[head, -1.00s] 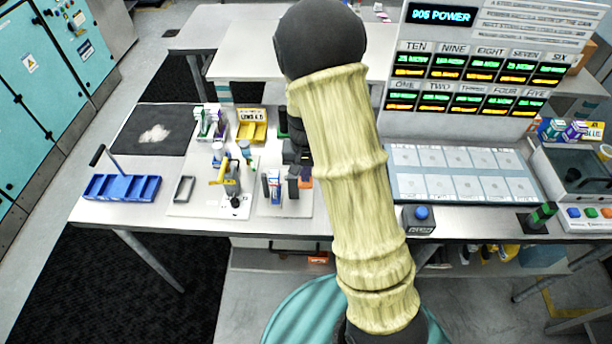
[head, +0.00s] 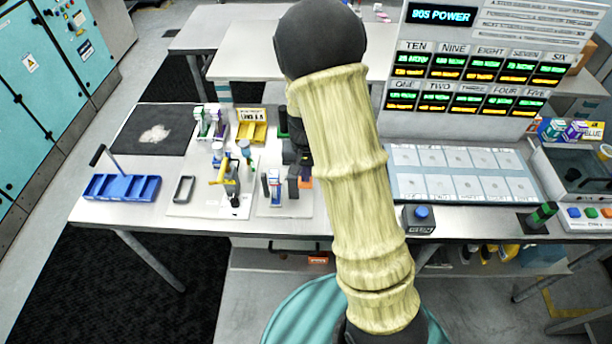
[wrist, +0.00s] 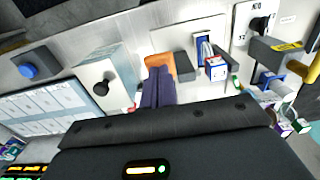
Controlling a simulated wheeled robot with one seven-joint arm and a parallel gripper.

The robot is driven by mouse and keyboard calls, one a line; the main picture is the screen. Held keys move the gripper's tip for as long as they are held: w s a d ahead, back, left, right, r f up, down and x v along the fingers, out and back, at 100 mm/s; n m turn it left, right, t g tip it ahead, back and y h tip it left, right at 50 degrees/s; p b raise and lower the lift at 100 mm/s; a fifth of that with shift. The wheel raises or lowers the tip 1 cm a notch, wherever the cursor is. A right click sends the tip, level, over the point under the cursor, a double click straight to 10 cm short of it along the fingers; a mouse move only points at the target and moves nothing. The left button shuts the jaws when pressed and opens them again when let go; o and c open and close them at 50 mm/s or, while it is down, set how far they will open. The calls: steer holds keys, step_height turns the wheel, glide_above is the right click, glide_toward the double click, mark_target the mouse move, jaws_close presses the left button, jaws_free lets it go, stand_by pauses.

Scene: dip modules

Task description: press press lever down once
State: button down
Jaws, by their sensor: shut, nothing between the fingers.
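The press (head: 231,186) stands on a pale base plate on the left part of the bench, with a yellow press lever (head: 216,180) sticking out at its upper left. In the wrist view the grey press body (wrist: 272,50) is at the right, and the yellow lever (wrist: 312,72) is partly cut off by the picture edge. In the head view my arm largely hides the gripper.
A holder with small boxes (head: 272,186) stands between the press and my arm. A blue tray (head: 122,188) lies at the left, and a yellow bin (head: 252,131) behind. A box with a black knob (wrist: 104,86) and a blue button (wrist: 27,70) are left in the wrist view.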

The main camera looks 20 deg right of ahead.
step_height(320, 180, down, 7)
steer(key=b, duration=0.4)
steer(key=shift+r+b, duration=0.15)
steer(key=shift+b, duration=0.2)
stand_by(1.1)
step_height(320, 180, up, 13)
steer(key=p, duration=1)
stand_by(0.8)
stand_by(0.5)
steer(key=shift+s+b, duration=0.55)
steer(key=shift+b, duration=0.05)
steer(key=s+n+t+b, duration=0.2)
steer(key=s+n+b, duration=0.1)
steer(key=s+b, duration=0.6)
steer(key=s, duration=0.4)
steer(key=shift+s+n+t, duration=0.15)
steer(key=shift+n+t, duration=0.15)
